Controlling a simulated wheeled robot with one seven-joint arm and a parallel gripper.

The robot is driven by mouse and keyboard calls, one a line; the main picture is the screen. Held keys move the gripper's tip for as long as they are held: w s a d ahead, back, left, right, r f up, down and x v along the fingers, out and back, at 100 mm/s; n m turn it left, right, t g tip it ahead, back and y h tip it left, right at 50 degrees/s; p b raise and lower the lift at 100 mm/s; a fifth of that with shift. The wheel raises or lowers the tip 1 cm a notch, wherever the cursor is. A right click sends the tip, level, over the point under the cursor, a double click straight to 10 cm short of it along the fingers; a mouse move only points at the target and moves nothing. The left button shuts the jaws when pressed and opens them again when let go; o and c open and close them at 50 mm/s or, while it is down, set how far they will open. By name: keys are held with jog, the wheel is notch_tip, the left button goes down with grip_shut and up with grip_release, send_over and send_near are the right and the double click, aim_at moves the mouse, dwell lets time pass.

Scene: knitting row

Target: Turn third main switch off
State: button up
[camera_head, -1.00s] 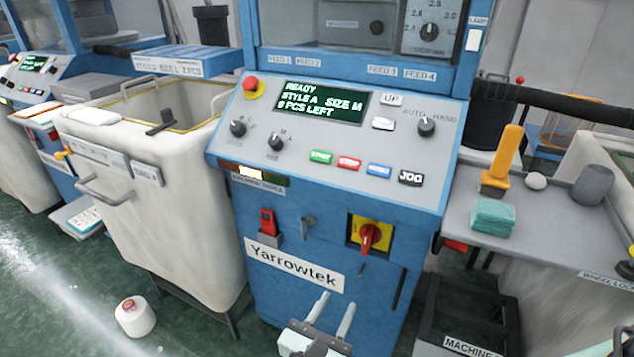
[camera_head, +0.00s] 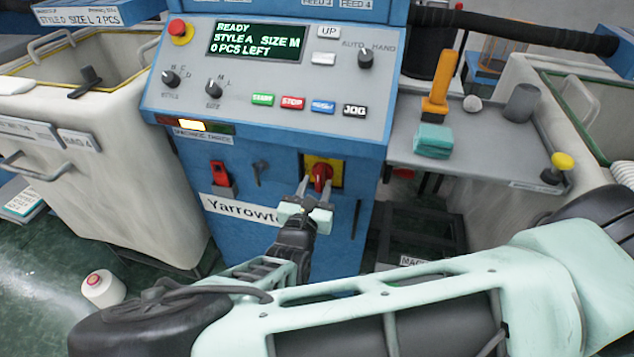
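The main switch (camera_head: 321,174) is a red rotary handle on a yellow plate, low on the front of the blue Yarrowtek machine. Its handle looks roughly upright, but my fingers cover part of it. My gripper (camera_head: 315,188) is open, with its two grey fingers apart and pointing at the switch. The fingertips are at the lower part of the handle, about one on each side. I cannot tell whether they touch it. My pale green arm reaches in from the lower right.
Above is the control panel (camera_head: 215,95), whose display (camera_head: 256,42) reads READY, STYLE A, SIZE M, 0 PCS LEFT. A grey shelf (camera_head: 490,150) stands right, a cream bin (camera_head: 120,190) left. A yarn cone (camera_head: 103,288) is on the floor.

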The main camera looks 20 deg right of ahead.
jog(key=shift+w+d, duration=0.35)
jog(key=shift+w, duration=0.15)
grip_shut()
